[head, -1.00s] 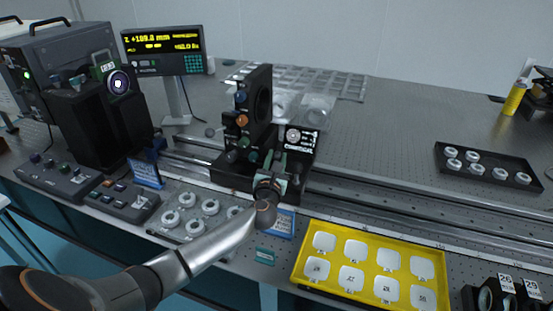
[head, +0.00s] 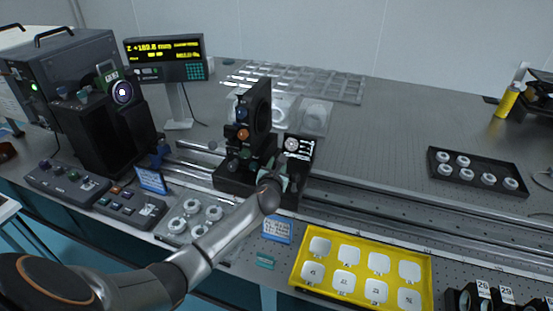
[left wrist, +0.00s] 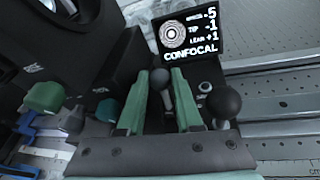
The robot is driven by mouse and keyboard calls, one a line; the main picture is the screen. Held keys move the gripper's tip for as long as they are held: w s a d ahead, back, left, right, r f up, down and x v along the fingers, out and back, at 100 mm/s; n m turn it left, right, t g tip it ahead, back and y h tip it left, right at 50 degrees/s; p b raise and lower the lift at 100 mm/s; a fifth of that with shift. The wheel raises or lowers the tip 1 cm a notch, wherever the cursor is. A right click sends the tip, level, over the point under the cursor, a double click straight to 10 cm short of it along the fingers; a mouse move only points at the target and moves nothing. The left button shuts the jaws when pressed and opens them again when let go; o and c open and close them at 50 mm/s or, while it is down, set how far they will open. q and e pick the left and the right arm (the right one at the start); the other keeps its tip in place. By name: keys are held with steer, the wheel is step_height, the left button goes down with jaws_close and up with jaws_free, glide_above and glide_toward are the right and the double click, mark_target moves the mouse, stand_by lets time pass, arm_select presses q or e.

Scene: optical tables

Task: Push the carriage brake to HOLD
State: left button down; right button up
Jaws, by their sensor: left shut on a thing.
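The carriage (head: 236,176) is a black block with an upright plate on the rail, and it bears a small screen reading CONFOCAL (left wrist: 190,38). My left gripper (head: 283,165) is at the carriage's front right, below that screen. In the left wrist view its green fingers (left wrist: 160,88) are closed around a short lever with a dark ball end (left wrist: 160,78). A second, larger black ball knob (left wrist: 223,102) stands just right of the fingers. I cannot read a HOLD mark, nor tell which lever is the brake. My right gripper is not in view.
A green knob (left wrist: 45,97) is left of the fingers. The rail (head: 400,215) runs right from the carriage. A yellow tray (head: 425,270) of white pieces lies in front, a black tray (head: 475,185) at right. A readout (head: 165,58) stands behind left. The table behind the rail is mostly clear.

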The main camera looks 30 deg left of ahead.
arm_select(q)
steer(key=shift+w+a+f+g+h, duration=0.1)
steer(key=shift+w+g+h, duration=0.2)
steer(key=shift+g, duration=0.4)
steer(key=shift+w+f+g+h, duration=0.1)
steer(key=shift+w+g, duration=0.25)
steer(key=shift+g, duration=0.35)
steer(key=c, duration=0.9)
jaws_free()
steer(key=shift+o, duration=0.2)
steer(key=shift+w, duration=0.1)
steer(key=v, duration=1.2)
steer(key=shift+s+r, duration=0.2)
steer(key=shift+s, duration=0.05)
